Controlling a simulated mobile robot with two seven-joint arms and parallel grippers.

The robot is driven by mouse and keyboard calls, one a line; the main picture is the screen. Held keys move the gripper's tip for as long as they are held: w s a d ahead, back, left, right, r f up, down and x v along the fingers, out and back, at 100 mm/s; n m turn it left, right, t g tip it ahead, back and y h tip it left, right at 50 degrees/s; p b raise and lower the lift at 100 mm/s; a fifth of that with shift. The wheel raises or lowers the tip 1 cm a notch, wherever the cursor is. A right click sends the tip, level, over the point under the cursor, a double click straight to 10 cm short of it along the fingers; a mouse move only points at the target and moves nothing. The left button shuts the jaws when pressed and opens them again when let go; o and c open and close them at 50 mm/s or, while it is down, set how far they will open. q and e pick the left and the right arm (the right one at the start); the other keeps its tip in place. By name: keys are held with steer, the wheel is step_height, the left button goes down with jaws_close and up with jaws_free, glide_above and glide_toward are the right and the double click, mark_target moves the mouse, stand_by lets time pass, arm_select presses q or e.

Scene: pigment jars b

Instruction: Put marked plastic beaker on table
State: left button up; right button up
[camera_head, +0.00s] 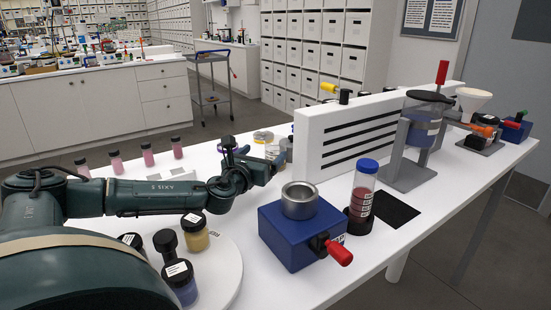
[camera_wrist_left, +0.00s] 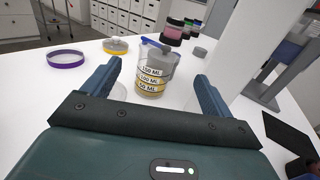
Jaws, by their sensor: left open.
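The marked plastic beaker (camera_wrist_left: 152,84) is clear, with yellow bands and labels reading 150, 100 and 50 ML. In the left wrist view it stands upright on the white table (camera_wrist_left: 70,85), ahead of and between my open fingers, touching neither as far as I can see. My left gripper (camera_wrist_left: 157,88) is open and empty. In the head view the gripper (camera_head: 278,162) points right, low over the table, and the beaker (camera_head: 287,146) is partly hidden behind it. A blue and grey item shows at the beaker's top; whether it is inside or behind is unclear.
A white slotted panel (camera_head: 345,135) stands close right of the gripper. A blue device with a metal cup (camera_head: 298,201) and a red-filled tube (camera_head: 361,195) stand nearer. A purple ring (camera_wrist_left: 66,59) and a yellow-rimmed dish (camera_wrist_left: 116,46) lie left of the beaker. Jars (camera_head: 194,230) stand at front left.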

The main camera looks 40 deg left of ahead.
mark_target(270, 145)
arm_select(q)
steer(key=x, duration=0.6)
steer(key=shift+w+a+p, duration=0.15)
steer(key=shift+w+p, duration=0.15)
steer(key=shift+p, duration=0.1)
steer(key=shift+c, duration=0.4)
steer(key=c, duration=1.1)
